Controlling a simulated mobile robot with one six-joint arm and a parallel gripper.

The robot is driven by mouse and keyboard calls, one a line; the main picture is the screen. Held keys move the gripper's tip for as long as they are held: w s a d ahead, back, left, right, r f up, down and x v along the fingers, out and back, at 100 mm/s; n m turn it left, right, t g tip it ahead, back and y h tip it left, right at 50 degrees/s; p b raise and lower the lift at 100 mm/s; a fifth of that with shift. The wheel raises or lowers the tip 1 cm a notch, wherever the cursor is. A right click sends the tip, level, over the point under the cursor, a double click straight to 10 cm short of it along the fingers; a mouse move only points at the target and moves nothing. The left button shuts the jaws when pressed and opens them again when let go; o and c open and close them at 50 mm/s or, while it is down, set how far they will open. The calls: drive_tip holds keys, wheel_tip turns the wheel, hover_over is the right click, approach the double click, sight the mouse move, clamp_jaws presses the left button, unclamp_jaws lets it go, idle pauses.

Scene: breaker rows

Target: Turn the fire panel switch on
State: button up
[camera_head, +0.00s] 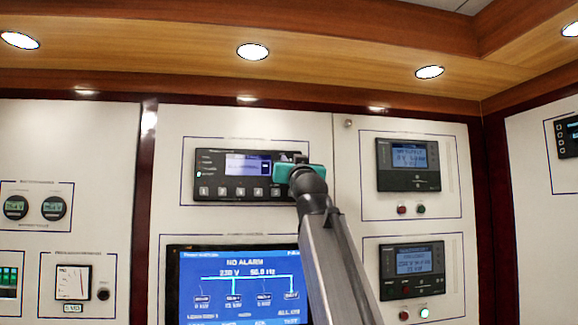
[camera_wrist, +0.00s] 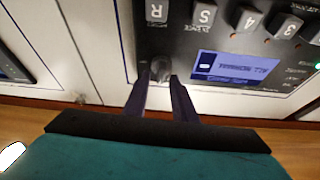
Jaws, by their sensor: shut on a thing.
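The black fire panel (camera_head: 214,164) is on the white cabinet wall in the head view, with a small blue screen and a row of buttons. My gripper (camera_head: 290,160) is at its upper right corner and hides that part. In the wrist view the panel (camera_wrist: 260,118) appears upside down. Its dark switch knob (camera_wrist: 160,67) sits beside the screen and the button marked R. My gripper's two dark fingers (camera_wrist: 160,82) are shut on the knob, one on each side. The knob's markings cannot be read, so its position is unclear.
A large blue display (camera_head: 225,285) reading NO ALARM is below the fire panel. Two black controllers (camera_head: 385,184) (camera_head: 390,258) with small buttons are to the right. Round gauges (camera_head: 16,207) are at the left. A wooden ceiling edge with lamps runs above.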

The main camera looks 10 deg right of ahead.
drive_tip(key=shift+f+m+h+b, duration=0.15)
drive_tip(key=shift+m+h+b, duration=0.25)
drive_tip(key=shift+m+b, duration=0.1)
drive_tip(key=shift+d+f+m+g+h+p, duration=0.1)
drive_tip(key=shift+m+g+h+p, duration=0.65)
drive_tip(key=shift+m, duration=2.65)
drive_tip(key=shift+r+m+g+h+p, duration=0.1)
drive_tip(key=shift+m+g+h+p, duration=0.25)
drive_tip(key=shift+m+g+h, duration=1.95)
drive_tip(key=shift+d+f+m+t+y+p, duration=0.2)
drive_tip(key=shift+m+p, duration=0.35)
drive_tip(key=shift+m, duration=3.95)
drive_tip(key=shift+a, duration=0.15)
drive_tip(key=o, duration=0.7)
drive_tip(key=shift+c, duration=0.2)
drive_tip(key=shift+r, duration=0.1)
